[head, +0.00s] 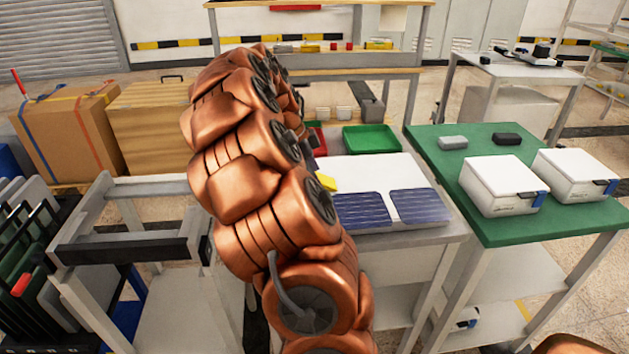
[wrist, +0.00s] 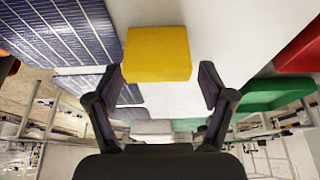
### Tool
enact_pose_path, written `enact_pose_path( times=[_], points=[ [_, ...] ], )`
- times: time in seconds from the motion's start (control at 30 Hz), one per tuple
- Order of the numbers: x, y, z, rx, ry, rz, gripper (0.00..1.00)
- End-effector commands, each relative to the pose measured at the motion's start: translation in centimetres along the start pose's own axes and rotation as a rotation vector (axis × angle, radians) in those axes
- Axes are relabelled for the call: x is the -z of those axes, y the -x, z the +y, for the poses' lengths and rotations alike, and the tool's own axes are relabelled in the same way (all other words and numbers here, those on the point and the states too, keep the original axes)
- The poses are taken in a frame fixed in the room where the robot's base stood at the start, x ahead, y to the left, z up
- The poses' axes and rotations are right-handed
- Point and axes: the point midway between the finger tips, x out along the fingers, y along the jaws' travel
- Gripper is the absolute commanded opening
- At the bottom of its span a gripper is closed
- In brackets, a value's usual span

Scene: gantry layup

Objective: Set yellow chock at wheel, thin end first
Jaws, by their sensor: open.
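The yellow chock (head: 326,184) lies on the white surface of the middle bench, partly hidden by my arm in the head view. In the wrist view, the yellow chock (wrist: 157,52) shows as a plain block just ahead of my gripper (wrist: 160,82). My gripper is open and empty, with one finger on each side of the chock's near edge. The chock sits closer to the left finger, and I cannot tell whether they touch. Which end is thin cannot be told. My arm hides the gripper in the head view. No wheel can be made out.
Blue solar panels (head: 420,205) lie beside the chock. A green tray (head: 370,138) and a partly hidden red tray (head: 316,138) stand behind. A green-topped table (head: 470,225) on the right bears white boxes (head: 500,185). A grey cart frame (head: 125,182) stands left.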

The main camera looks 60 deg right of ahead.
Motion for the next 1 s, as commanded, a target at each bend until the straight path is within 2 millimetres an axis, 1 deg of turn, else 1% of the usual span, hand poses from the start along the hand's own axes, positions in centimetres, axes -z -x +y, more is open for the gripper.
enact_pose_path(
  times=[0.07,0.27,0.9,1.0],
  points=[
    [0.02,-0.45,0.03,-0.001,0.0,0.0,0.81],
    [0.01,-0.46,0.01,0.0,0.0,0.0,0.81],
    [0.01,-0.45,0.02,0.0,0.001,0.001,0.15],
    [0.02,-0.44,0.02,0.0,0.001,0.001,0.06]
  ],
)
